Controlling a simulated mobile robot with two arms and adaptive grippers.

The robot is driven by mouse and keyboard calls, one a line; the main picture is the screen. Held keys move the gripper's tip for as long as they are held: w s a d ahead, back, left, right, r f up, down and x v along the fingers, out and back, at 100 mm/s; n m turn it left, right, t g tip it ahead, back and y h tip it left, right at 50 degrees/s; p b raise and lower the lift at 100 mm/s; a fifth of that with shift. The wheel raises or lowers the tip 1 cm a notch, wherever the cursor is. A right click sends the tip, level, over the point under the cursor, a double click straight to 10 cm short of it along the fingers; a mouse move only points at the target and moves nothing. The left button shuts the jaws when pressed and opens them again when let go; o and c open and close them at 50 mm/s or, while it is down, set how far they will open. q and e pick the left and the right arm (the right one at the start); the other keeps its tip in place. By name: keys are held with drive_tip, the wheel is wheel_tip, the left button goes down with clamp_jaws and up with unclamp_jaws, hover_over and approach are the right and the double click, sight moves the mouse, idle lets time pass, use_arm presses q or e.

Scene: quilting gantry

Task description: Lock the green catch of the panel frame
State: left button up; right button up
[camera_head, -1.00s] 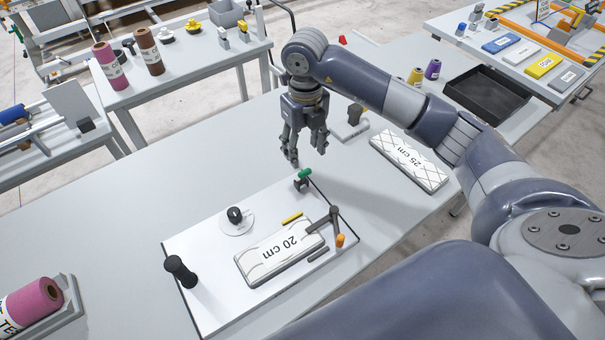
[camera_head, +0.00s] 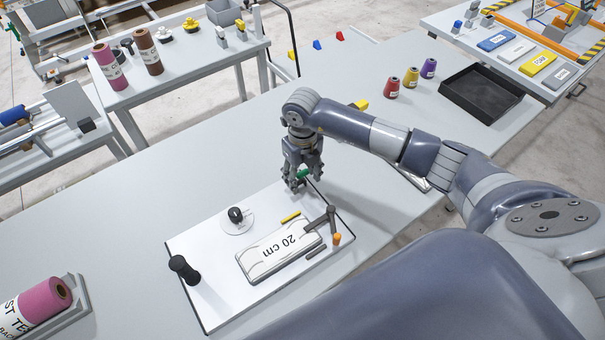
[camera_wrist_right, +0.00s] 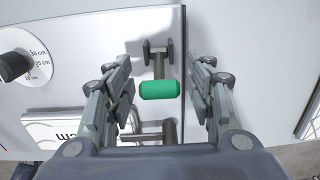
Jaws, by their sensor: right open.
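The panel frame is a white board (camera_head: 205,255) with dark edges on the table. The green catch (camera_head: 303,174) stands at its far right corner. In the right wrist view the green catch (camera_wrist_right: 160,90) is a green cylinder on a dark lever, between my right gripper's fingers with a gap on both sides. My right gripper (camera_head: 297,184) is open, pointing down around the catch and partly hiding it. In the wrist view the fingers (camera_wrist_right: 165,92) hold nothing. A panel marked 20 cm (camera_head: 280,250) lies on the board near an orange-tipped lever (camera_head: 336,238). My left gripper is not in view.
A black knob (camera_head: 236,214) on a round dial and a black upright handle (camera_head: 183,269) stand on the board. A pink spool (camera_head: 45,300) sits at the lower left. A black tray (camera_head: 482,92) and several cones stand at the back right.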

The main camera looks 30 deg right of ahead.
drive_tip(key=c, duration=1.1)
drive_tip(key=shift+s+d+f+t+b, duration=0.15)
drive_tip(key=shift+f+t+b, duration=0.1)
drive_tip(key=shift+t+b, duration=0.2)
drive_tip(key=shift+s+f+t+b, duration=0.3)
drive_tip(key=shift+t+b, duration=0.45)
drive_tip(key=shift+b, duration=0.35)
drive_tip(key=shift+c, duration=0.3)
drive_tip(key=shift+s+r+t+b, duration=0.15)
drive_tip(key=shift+r+t+b, duration=0.05)
drive_tip(key=shift+t+b, duration=0.25)
drive_tip(key=o, duration=1.2)
drive_tip(key=shift+c, duration=0.2)
